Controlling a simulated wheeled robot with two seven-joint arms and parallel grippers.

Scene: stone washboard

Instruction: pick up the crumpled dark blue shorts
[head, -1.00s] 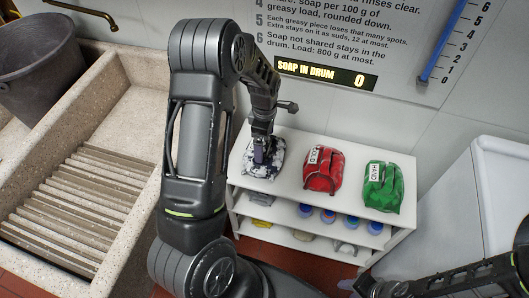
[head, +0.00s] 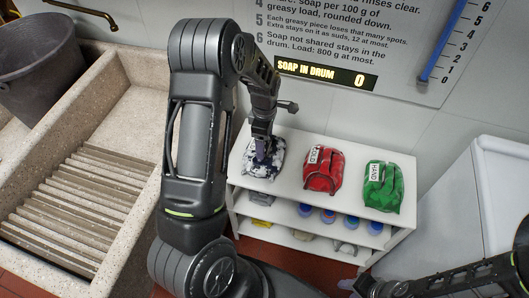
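No crumpled dark blue shorts can be picked out clearly. A mottled white and dark blue bundle (head: 276,160) sits on the left of the white shelf's top, and the shorts may be part of it. My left gripper (head: 262,160) points down onto this bundle, with its fingertips at or in the cloth. The fingers are dark and small against it, so their opening is unclear. My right gripper (head: 362,286) is low at the bottom edge, away from the bundle, and its fingers are hard to make out.
A red bundle labelled COLD (head: 322,172) and a green one labelled HAND (head: 383,187) share the white shelf (head: 290,199). Bottles with blue caps (head: 327,216) stand below. A stone washboard sink (head: 85,195) is left, with a dark bucket (head: 40,65). A white appliance (head: 500,170) is right.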

